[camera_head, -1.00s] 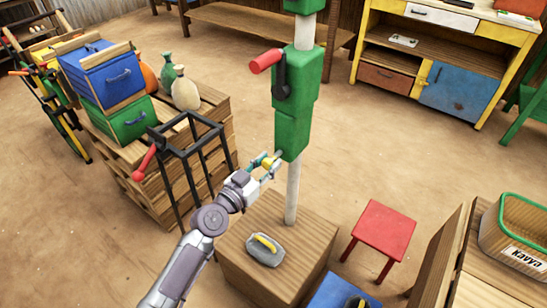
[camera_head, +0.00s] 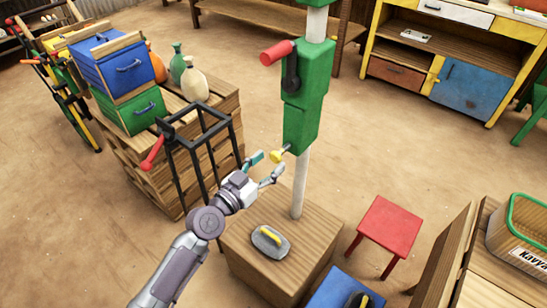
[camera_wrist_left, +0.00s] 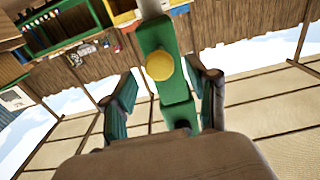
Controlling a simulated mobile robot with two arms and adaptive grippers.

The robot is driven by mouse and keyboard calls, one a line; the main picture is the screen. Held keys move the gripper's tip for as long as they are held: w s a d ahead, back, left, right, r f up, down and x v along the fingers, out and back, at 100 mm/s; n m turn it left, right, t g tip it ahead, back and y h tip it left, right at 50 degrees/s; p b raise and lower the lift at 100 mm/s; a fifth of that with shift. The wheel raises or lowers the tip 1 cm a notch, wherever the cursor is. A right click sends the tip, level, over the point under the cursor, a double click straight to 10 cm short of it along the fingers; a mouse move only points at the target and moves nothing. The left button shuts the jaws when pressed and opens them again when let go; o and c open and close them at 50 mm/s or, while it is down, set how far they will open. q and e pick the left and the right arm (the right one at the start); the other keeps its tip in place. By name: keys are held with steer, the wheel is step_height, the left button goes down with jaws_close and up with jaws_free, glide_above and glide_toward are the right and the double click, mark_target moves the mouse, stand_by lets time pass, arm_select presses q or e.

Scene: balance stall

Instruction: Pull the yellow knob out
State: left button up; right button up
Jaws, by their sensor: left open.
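The yellow knob (camera_head: 279,154) sticks out from the lower left side of the green block (camera_head: 305,122) on the white pole. In the left wrist view the knob (camera_wrist_left: 160,66) is round and shows on the green block, centred between the fingers and beyond their tips. My left gripper (camera_head: 265,165) is open and empty, just left of and below the knob, apart from it. It also shows in the left wrist view (camera_wrist_left: 164,85) with its two fingers spread wide. My right gripper is not in view.
A red-handled crank (camera_head: 278,54) is on the block's upper left. A wooden crate (camera_head: 300,265) under the pole bears a grey weight with a yellow handle (camera_head: 270,241). A black frame (camera_head: 205,150) stands left; a red stool (camera_head: 386,224) stands right.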

arm_select(q)
steer(key=v, duration=0.9)
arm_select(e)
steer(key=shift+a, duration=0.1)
arm_select(q)
steer(key=s+a+f+n+g+y+p, duration=0.15)
steer(key=a+f, duration=0.25)
steer(key=f, duration=0.6)
steer(key=s+a+f+n+g+y+p, duration=0.1)
steer(key=s+a+f+g+y, duration=0.15)
steer(key=f, duration=0.75)
steer(key=s+a+f+n+g+y+p, duration=0.1)
steer(key=s+a+f+y, duration=0.25)
steer(key=f, duration=0.65)
steer(key=s+a+f+g+y+p, duration=0.15)
steer(key=s+a+f+g, duration=0.25)
steer(key=s+f, duration=0.9)
steer(key=s+f+g, duration=0.2)
steer(key=s, duration=0.8)
steer(key=s+f+n+g+y, duration=0.1)
steer(key=s+f+g, duration=0.1)
steer(key=s, duration=0.8)
steer(key=shift+s+a+f+g+y+p, duration=0.3)
steer(key=shift+s+f, duration=0.1)
steer(key=shift+f, duration=0.15)
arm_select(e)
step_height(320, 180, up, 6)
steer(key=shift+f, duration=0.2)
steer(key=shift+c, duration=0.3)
